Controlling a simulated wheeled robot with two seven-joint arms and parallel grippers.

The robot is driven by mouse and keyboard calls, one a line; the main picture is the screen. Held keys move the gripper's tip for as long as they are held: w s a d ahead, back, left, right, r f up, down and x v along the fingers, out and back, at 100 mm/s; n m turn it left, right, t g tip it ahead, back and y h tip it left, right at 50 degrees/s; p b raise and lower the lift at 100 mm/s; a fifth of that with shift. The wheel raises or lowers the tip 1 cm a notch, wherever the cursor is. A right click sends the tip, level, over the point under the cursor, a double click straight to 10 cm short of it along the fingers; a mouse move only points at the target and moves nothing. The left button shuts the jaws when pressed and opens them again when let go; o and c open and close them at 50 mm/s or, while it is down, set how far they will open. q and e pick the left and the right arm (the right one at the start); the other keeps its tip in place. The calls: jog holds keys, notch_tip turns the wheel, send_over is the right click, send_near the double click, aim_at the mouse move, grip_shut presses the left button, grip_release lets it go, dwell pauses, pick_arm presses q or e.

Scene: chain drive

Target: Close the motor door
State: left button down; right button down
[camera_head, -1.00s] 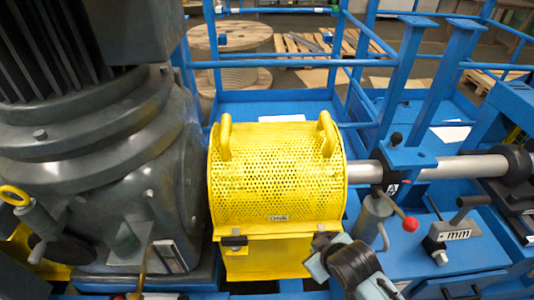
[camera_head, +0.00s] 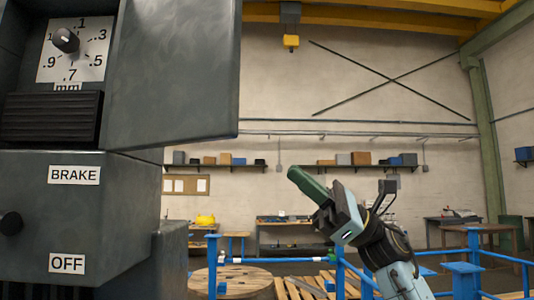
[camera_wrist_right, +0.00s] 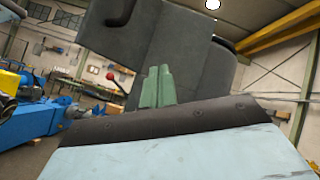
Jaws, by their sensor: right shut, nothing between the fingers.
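The motor door (camera_head: 178,70) is a dark grey flat panel, swung open to the right of the motor's dial box (camera_head: 50,115). The box shows a knob on a numbered dial (camera_head: 75,48). My right gripper (camera_head: 292,172) is raised to the right of the door and below its lower edge, apart from it. Its green fingers are shut together and empty; they also show in the right wrist view (camera_wrist_right: 157,72). There a dark grey panel (camera_wrist_right: 130,45) with a black handle stands beyond the fingers. My left gripper is not in view.
Below the dial box is a grey housing (camera_head: 75,215) with BRAKE and OFF labels. Blue rails (camera_head: 340,270) and a wooden cable reel (camera_head: 232,280) are lower down. A red-knobbed lever (camera_wrist_right: 112,77) shows in the wrist view. The air right of the door is free.

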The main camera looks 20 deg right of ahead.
jog(key=s+d+r+n+g+h, duration=0.2)
jog(key=s+r+n+h, duration=0.55)
jog(key=s+n, duration=0.35)
jog(key=s+a+p, duration=0.1)
jog(key=a, duration=1.1)
jog(key=shift+s+a+f+n+p, duration=0.15)
jog(key=shift+a+f+n+p, duration=0.1)
jog(key=shift+n+p, duration=0.1)
jog(key=shift+s, duration=0.1)
